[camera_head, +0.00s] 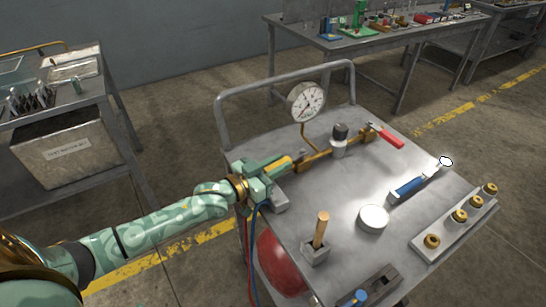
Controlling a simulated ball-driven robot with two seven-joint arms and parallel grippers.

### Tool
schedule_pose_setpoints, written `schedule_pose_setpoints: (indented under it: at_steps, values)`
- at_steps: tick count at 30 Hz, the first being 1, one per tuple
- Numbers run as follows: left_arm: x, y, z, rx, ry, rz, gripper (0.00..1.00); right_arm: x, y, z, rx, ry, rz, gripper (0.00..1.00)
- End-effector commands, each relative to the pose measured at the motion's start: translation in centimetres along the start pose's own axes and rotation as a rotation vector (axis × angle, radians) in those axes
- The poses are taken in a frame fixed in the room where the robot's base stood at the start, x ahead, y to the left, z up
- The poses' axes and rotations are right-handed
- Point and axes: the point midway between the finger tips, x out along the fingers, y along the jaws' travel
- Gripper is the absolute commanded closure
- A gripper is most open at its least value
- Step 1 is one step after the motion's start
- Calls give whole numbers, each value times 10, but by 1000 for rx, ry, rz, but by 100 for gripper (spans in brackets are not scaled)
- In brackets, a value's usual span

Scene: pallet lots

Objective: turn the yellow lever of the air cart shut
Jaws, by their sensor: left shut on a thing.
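The air cart (318,208) is a grey metal cart with a push rail, standing in the middle of the head view. A brass pipe with fittings runs across its top. The yellow lever (281,163) shows at the left end of this pipe, lying roughly along it. My left gripper (270,170) is shut on the yellow lever, and its green jaws hide part of the lever and the valve under it. My right gripper is not in view.
A pressure gauge (306,101) and a red lever (387,136) are on the same pipe. A blue-handled tool (408,187), a white round tin (373,219), a rack of brass fittings (456,226) and a wooden-handled tool (321,228) are on the cart top. Benches stand behind and left.

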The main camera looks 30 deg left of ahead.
Motion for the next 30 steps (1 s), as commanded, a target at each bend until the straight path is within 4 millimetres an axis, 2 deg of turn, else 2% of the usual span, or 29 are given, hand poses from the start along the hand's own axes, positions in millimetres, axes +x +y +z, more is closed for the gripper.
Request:
schedule_pose_setpoints:
  at_steps: [1, 9, 10, 12, 20, 23, 26, 30]
  values:
    - [0, 0, -4, -1, 6, -7, 100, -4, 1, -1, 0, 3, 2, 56]
    - [0, 0, -1, 0, 4, -8, 100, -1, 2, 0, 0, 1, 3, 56]
    - [0, 0, -1, 0, 4, -8, 70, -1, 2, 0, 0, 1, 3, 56]
    - [0, 0, -1, 0, 3, -8, 56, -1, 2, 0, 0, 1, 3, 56]
    - [0, 0, 0, -1, 1, -7, 56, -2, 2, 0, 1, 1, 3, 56]
    - [-7, 0, -1, 0, 1, -8, 56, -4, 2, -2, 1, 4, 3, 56]
    - [-23, 0, -1, 0, -2, -8, 56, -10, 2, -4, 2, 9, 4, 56]
    - [-59, 1, -3, 1, -2, -7, 56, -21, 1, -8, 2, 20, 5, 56]
